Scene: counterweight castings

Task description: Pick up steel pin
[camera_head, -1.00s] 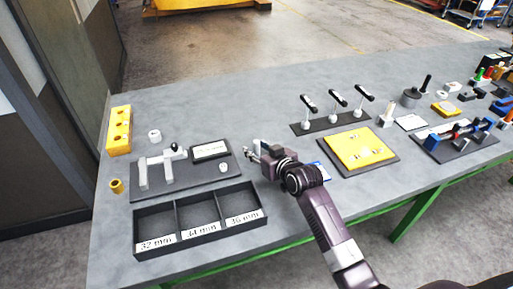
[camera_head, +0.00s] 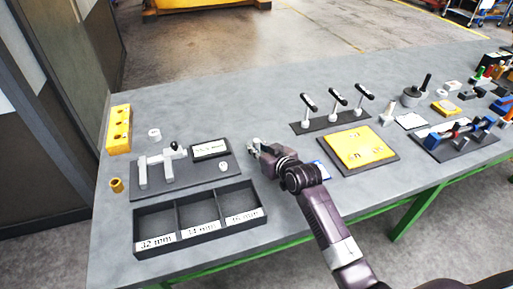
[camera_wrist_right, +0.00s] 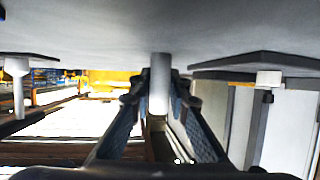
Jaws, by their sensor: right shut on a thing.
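My right gripper (camera_head: 254,147) is low over the grey table, just right of the black board with the small display. In the right wrist view my right gripper (camera_wrist_right: 160,105) has its two fingers on either side of a plain grey steel pin (camera_wrist_right: 160,82), shut on it. The pin is upright between the pads, and its end is close to the grey table surface, which fills the top of that view. In the head view the pin is mostly hidden by the fingers. My left gripper is not in view.
A black three-compartment tray (camera_head: 203,237) with size labels stands at the front left. Behind it is a black board (camera_head: 200,187) with a grey measuring fixture. A yellow plate (camera_head: 360,148) lies to the right. Black-topped pins stand on a dark strip (camera_head: 322,126) behind it.

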